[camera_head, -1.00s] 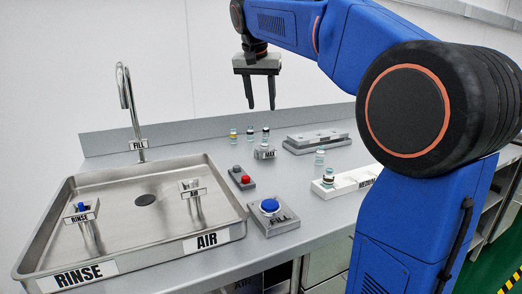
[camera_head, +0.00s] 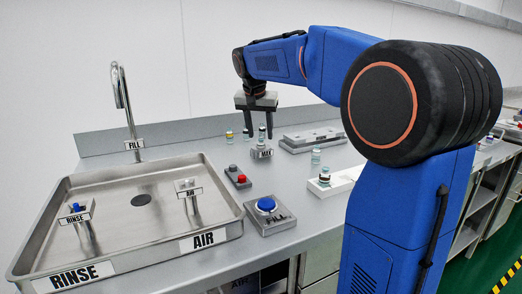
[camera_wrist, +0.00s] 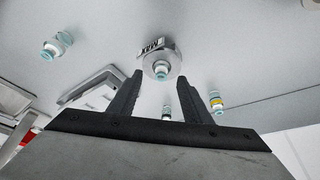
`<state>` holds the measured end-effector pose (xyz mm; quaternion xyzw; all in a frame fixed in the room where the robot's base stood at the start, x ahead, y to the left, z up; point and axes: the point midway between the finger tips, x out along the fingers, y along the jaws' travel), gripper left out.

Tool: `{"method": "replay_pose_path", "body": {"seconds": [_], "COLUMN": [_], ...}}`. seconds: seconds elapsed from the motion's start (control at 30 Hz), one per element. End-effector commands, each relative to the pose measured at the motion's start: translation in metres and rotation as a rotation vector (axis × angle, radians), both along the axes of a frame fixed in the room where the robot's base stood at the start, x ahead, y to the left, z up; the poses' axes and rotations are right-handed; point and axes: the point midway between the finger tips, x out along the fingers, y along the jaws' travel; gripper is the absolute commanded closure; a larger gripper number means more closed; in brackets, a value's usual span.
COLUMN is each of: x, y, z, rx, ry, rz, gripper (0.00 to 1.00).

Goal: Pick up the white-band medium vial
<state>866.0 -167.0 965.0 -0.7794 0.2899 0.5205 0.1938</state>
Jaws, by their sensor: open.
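My gripper (camera_head: 257,137) is open and empty, pointing down over the back of the counter. A pale vial (camera_head: 316,157) with a light band stands on the bare counter to the right, and appears at the upper left of the wrist view (camera_wrist: 57,45). Bands are too small to tell surely which vial is the white-band medium one.
A yellow-band vial (camera_head: 229,135) and another vial (camera_head: 246,134) stand behind the MIX block (camera_head: 261,152). A grey tray (camera_head: 312,140) lies to the right. A dark-band vial (camera_head: 324,177) is in the white rack (camera_head: 342,180). The sink (camera_head: 130,220) is at left.

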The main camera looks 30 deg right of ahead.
Motion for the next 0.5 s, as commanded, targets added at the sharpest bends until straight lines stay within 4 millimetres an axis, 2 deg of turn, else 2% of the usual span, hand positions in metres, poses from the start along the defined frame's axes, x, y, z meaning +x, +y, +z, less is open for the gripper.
{"method": "replay_pose_path", "body": {"seconds": [0.2, 0.47, 0.5], "x": [0.009, 0.011, 0.011], "y": [-0.005, -0.006, -0.006], "z": [-0.028, -0.031, -0.031], "rx": [0.0, 0.0, 0.0], "ry": [0.003, 0.0, 0.0], "rz": [-0.001, 0.001, 0.001], "gripper": [0.56, 0.56, 0.63]}}
